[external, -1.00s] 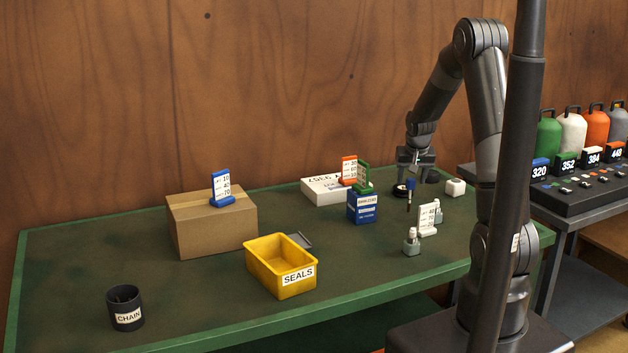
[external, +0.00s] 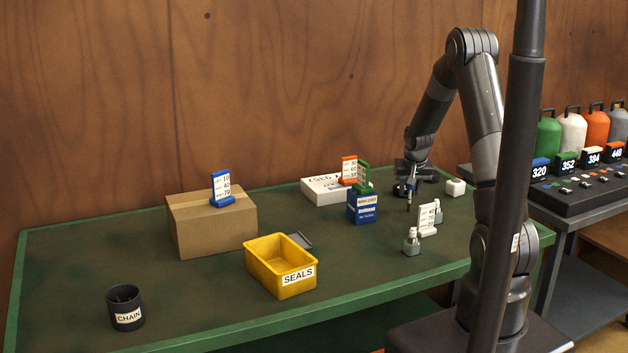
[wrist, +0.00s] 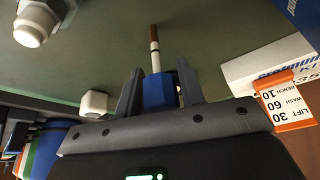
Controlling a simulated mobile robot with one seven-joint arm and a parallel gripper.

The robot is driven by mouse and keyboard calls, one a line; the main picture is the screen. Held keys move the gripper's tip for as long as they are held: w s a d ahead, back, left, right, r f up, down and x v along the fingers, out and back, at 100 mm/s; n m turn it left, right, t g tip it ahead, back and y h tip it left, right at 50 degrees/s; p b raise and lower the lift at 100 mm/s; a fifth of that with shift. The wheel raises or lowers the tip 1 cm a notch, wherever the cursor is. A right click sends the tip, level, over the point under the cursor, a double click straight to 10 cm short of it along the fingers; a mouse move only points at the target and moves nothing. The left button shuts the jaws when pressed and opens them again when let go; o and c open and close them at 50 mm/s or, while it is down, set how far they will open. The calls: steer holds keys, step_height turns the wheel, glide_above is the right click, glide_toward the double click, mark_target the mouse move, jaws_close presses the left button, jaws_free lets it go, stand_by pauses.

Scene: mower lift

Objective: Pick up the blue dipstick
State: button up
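The blue dipstick (external: 409,204) stands upright at the far right of the green table, its dark rod showing below my gripper (external: 412,180). In the wrist view its blue head (wrist: 158,92) lies between the two fingers of my gripper (wrist: 160,82), and the rod with white and brown bands extends beyond them. The fingers are spread on either side of the head, close to it; no firm grip shows. In the external view the gripper hides most of the head.
A white box (external: 322,190) lies behind. The yellow SEALS bin (external: 280,265) is further left.

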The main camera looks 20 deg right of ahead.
steer(key=c, duration=0.6)
